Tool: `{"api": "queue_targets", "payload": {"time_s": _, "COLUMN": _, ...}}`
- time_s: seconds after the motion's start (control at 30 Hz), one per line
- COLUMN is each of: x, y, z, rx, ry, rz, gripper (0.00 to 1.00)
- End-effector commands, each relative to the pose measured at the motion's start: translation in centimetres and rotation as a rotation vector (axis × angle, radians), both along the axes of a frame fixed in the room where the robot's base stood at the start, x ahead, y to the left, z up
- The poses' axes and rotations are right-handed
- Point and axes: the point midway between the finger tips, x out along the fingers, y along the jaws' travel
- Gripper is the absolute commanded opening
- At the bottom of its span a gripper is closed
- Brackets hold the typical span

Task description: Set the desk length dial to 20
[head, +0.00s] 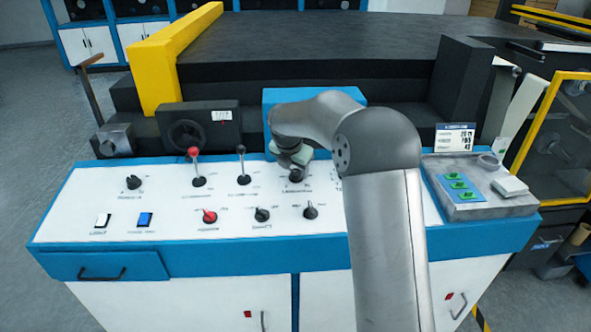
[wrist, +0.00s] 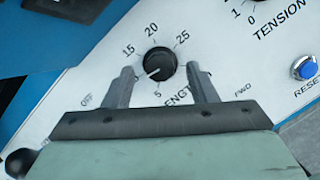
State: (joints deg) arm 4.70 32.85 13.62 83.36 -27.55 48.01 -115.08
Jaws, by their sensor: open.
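The length dial (wrist: 160,64) is a round black knob on the white panel, with 5, 15, 20 and 25 readable around it. Its white pointer mark is towards the lower left, between the 5 and the 15; the left finger may hide a number there. My gripper (wrist: 162,82) is open, one finger on each side of the dial in the picture, with gaps to the knob. Whether the fingertips are down at knob height I cannot tell. In the head view, my gripper (head: 294,157) is just above the dial (head: 296,176), partly hiding it.
A red-topped lever (head: 195,165) and a black lever (head: 242,165) stand left of the dial. Black knobs (head: 262,214) and a red knob (head: 209,216) sit in front. A grey tray (head: 490,208) is at the right. The wrist view shows a blue reset button (wrist: 306,68).

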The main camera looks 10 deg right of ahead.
Motion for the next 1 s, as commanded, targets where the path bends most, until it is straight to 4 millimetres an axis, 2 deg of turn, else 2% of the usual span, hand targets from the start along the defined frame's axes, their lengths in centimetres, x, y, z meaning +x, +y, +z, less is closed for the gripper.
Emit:
{"api": "queue_targets", "payload": {"time_s": 0.2, "x": 0.6, "y": -0.3, "z": -1.5, "rx": 0.000, "ry": 0.000, "rz": 0.000, "gripper": 0.52}}
{"api": "queue_targets", "payload": {"time_s": 0.47, "x": 0.6, "y": -0.3, "z": -1.6, "rx": -0.001, "ry": -0.001, "rz": 0.000, "gripper": 0.52}}
{"api": "queue_targets", "payload": {"time_s": 0.5, "x": 0.6, "y": -0.3, "z": -1.6, "rx": -0.001, "ry": -0.001, "rz": 0.000, "gripper": 0.46}}
{"api": "queue_targets", "payload": {"time_s": 0.63, "x": 0.6, "y": -0.3, "z": -1.6, "rx": -0.001, "ry": -0.001, "rz": 0.000, "gripper": 0.10}}
{"api": "queue_targets", "payload": {"time_s": 0.67, "x": 0.6, "y": -0.3, "z": -1.6, "rx": -0.001, "ry": -0.001, "rz": 0.000, "gripper": 0.07}}
{"api": "queue_targets", "payload": {"time_s": 1.0, "x": 0.6, "y": -0.3, "z": -1.5, "rx": 0.005, "ry": -0.001, "rz": -0.035, "gripper": 0.07}}
